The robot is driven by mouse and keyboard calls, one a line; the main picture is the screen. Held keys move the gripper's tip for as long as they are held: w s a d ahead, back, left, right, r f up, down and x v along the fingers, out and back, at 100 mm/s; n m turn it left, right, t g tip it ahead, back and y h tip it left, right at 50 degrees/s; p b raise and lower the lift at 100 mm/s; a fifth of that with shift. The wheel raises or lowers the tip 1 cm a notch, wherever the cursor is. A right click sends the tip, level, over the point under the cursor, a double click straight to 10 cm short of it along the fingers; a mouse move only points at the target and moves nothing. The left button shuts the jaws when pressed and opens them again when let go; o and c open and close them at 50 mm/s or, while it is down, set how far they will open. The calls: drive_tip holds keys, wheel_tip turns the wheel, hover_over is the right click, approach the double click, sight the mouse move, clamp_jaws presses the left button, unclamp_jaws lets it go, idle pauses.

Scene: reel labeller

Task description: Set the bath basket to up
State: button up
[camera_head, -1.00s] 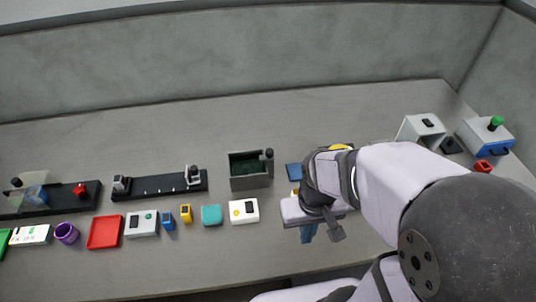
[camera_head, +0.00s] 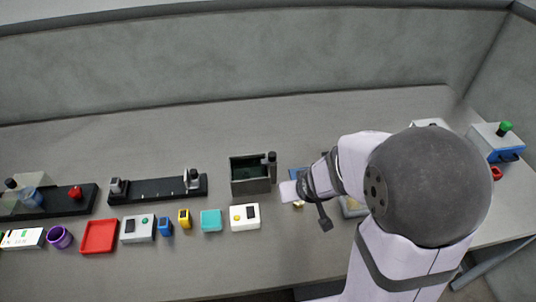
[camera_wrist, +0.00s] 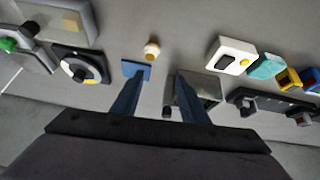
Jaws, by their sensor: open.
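The bath is a grey open-topped box (camera_head: 250,182) with a dark green inside, at the middle of the bench in the head view. A black knob (camera_head: 270,158) stands at its right end; I take it to be the basket's handle. In the wrist view the bath (camera_wrist: 207,84) is partly hidden behind one finger, and a dark knob (camera_wrist: 167,112) shows between the fingers. My gripper (camera_wrist: 160,78) is open and empty, with two blue fingers apart. In the head view my wrist is just right of the bath, and the fingertips are not clear. The basket's height cannot be told.
A white box with a yellow button (camera_head: 245,217) and a teal block (camera_head: 211,221) sit in front of the bath. A black rail fixture (camera_head: 158,190) stands left. The bench behind is clear.

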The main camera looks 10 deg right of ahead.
sight(274, 158)
drive_tip(key=w+a+f+t+y+b, duration=0.1)
drive_tip(key=w+t+b, duration=0.2)
drive_tip(key=w, duration=0.2)
drive_tip(key=w+a+f+n+t+y+b, duration=0.1)
drive_tip(key=w+t+b, duration=0.3)
drive_tip(key=w+a+t+y+b, duration=0.1)
drive_tip(key=w+t+b, duration=0.3)
drive_tip(key=w, duration=0.1)
drive_tip(key=shift+w+a+f+n+y, duration=0.3)
drive_tip(key=shift+w+a+f+n, duration=0.05)
drive_tip(key=shift+f+n, duration=0.05)
drive_tip(key=shift+s+f, duration=0.15)
drive_tip(key=shift+f, duration=0.15)
drive_tip(key=shift+a, duration=0.1)
drive_tip(key=shift+w+a+r, duration=0.1)
drive_tip(key=shift+w, duration=0.55)
drive_tip(key=shift+w+a+p, duration=0.2)
drive_tip(key=shift+w+p, duration=0.15)
drive_tip(key=shift+w, duration=0.6)
drive_tip(key=shift+w+a+p, duration=0.2)
drive_tip(key=shift+w+p, duration=0.1)
drive_tip(key=shift+w, duration=0.7)
drive_tip(key=shift+w+a+p, duration=0.2)
drive_tip(key=shift+w+p, duration=0.15)
drive_tip(key=shift+w, duration=0.6)
clamp_jaws()
